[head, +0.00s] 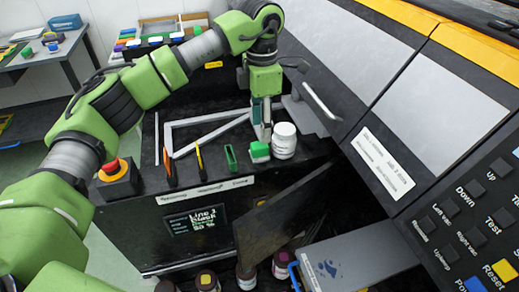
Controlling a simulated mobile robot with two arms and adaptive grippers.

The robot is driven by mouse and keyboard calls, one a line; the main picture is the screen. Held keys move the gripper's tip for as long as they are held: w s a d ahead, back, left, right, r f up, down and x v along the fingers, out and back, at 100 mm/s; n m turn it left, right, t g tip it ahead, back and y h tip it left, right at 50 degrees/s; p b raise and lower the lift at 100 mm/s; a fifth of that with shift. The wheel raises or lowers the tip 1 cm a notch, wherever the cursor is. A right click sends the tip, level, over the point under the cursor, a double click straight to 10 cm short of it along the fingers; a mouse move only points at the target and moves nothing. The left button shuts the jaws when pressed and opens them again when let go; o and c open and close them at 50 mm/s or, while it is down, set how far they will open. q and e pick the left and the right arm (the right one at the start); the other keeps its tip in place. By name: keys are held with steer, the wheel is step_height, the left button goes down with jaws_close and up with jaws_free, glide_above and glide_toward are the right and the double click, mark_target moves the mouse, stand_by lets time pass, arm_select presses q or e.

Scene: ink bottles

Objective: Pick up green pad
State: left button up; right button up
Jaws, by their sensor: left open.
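A green pad (259,151) sits on the dark top of the workstation, just left of a white bottle (284,140). My left gripper (262,133) points down directly above the pad, with its fingers open. Its fingertips are close to the pad's top; I cannot tell whether they touch it. A second green item, thin and upright (231,157), stands a little to the left. My right gripper is not in view.
A red emergency button (112,168) stands at the left of the worktop. Orange and yellow upright tools (200,159) stand left of the pad, in front of a grey frame (208,133). A large machine with a button panel (470,215) fills the right. Dark bottles (207,280) stand below.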

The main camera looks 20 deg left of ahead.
mark_target(261, 145)
arm_select(q)
step_height(261, 145, down, 3)
steer(key=shift+w+f+p, duration=0.1)
steer(key=shift+p, duration=0.3)
step_height(261, 145, down, 4)
steer(key=shift+w+r+p, duration=0.1)
steer(key=shift+r+p, duration=0.05)
steer(key=shift+p, duration=0.45)
steer(key=shift+a+f, duration=0.1)
steer(key=shift+f, duration=0.15)
steer(key=c, duration=0.9)
steer(key=shift+c, duration=1.3)
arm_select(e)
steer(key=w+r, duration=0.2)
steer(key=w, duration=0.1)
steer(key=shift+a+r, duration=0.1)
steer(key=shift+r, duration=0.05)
